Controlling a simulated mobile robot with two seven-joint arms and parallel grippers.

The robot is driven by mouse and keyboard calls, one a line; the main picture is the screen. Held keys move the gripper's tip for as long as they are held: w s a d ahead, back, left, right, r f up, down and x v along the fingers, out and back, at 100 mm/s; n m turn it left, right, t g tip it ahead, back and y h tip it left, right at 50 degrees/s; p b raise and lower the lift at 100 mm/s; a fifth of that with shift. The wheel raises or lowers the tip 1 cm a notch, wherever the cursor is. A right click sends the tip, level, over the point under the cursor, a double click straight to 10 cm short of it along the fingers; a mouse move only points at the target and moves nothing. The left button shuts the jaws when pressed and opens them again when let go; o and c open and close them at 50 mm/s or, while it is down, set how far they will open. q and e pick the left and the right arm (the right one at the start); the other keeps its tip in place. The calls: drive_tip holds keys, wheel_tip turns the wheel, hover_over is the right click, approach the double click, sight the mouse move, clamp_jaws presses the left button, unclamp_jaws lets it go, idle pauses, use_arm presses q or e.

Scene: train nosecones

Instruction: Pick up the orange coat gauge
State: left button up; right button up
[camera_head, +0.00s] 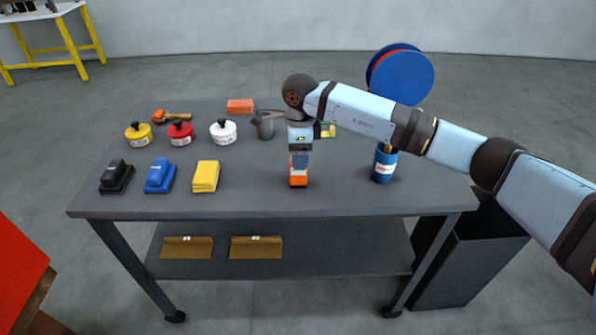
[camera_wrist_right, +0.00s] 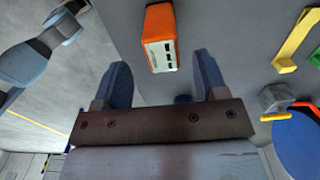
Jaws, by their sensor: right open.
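The orange coat gauge (camera_head: 298,182) stands on the grey table near the middle of its front half. In the right wrist view the orange gauge (camera_wrist_right: 159,38), with its pale face and dark markings, lies just beyond the fingertips, between their lines. My right gripper (camera_head: 299,163) is over the gauge in the head view and hides part of it. In the wrist view the right gripper (camera_wrist_right: 163,62) is open, with nothing between its blue fingers. My left gripper is not in view.
A yellow block (camera_head: 206,176), a blue sander-like tool (camera_head: 160,176) and a black one (camera_head: 116,177) stand left of the gauge. Yellow, red and white (camera_head: 223,132) pots are behind. A blue can (camera_head: 384,163) stands to the right. The table around the gauge is clear.

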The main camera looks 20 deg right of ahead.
sight(298, 172)
drive_tip(key=f, duration=0.5)
drive_tip(key=shift+w+a+f+p, duration=0.1)
drive_tip(key=shift+w+f+p, duration=0.1)
drive_tip(key=shift+f+p, duration=0.1)
drive_tip(key=c, duration=1.1)
